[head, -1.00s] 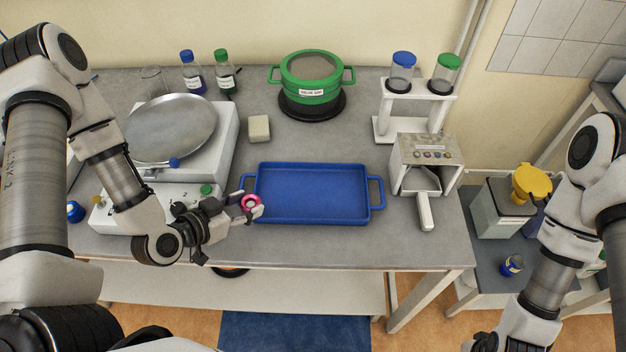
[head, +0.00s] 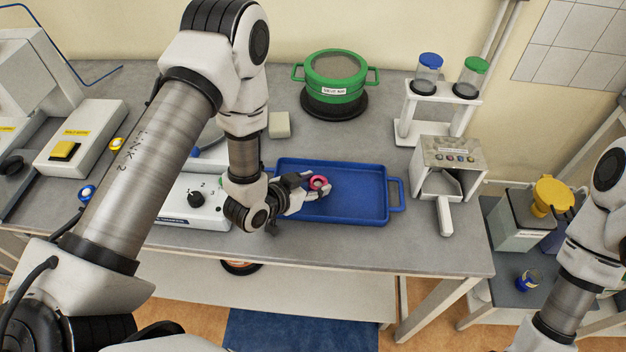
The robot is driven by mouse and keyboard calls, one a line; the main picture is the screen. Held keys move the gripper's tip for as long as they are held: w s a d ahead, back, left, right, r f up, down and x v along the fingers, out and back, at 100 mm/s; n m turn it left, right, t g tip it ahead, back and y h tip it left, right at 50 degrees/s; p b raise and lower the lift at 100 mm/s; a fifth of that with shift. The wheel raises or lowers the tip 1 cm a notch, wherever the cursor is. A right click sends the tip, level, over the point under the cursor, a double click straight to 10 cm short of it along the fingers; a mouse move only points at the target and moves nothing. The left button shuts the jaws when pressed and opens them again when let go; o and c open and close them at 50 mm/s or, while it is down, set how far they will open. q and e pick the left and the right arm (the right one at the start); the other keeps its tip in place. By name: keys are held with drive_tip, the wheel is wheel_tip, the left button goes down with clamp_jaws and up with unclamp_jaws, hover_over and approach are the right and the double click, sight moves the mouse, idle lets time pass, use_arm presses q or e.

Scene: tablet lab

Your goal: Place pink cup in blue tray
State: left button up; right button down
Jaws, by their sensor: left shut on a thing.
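The small pink cup (head: 318,182) is held between the fingers of my left gripper (head: 316,187), which is shut on it. The blue tray (head: 366,215) lies on the grey table and is otherwise empty where I can see it. In the head view the cup and the fingertips appear over the left-middle part of the tray. I cannot tell how high the cup is above the tray floor. My left gripper and wrist hide part of the tray's left side.
A green pot (head: 335,88) stands behind the tray, with a pale block (head: 279,125) to its left. A white control box (head: 190,205) is left.

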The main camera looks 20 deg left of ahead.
use_arm(q)
drive_tip(key=shift+s, duration=0.15)
drive_tip(key=o, duration=1.2)
drive_tip(key=shift+s, duration=0.1)
drive_tip(key=shift+f, duration=0.1)
drive_tip(key=shift+r, duration=0.25)
drive_tip(key=b+v, duration=0.1)
drive_tip(key=v, duration=0.2)
drive_tip(key=b+v, duration=0.1)
drive_tip(key=v, duration=0.2)
drive_tip(key=shift+s+a+b, duration=0.2)
drive_tip(key=shift+s+b, duration=0.2)
drive_tip(key=p+v, duration=0.5)
drive_tip(key=shift+r+p, duration=0.1)
drive_tip(key=shift+p, duration=0.3)
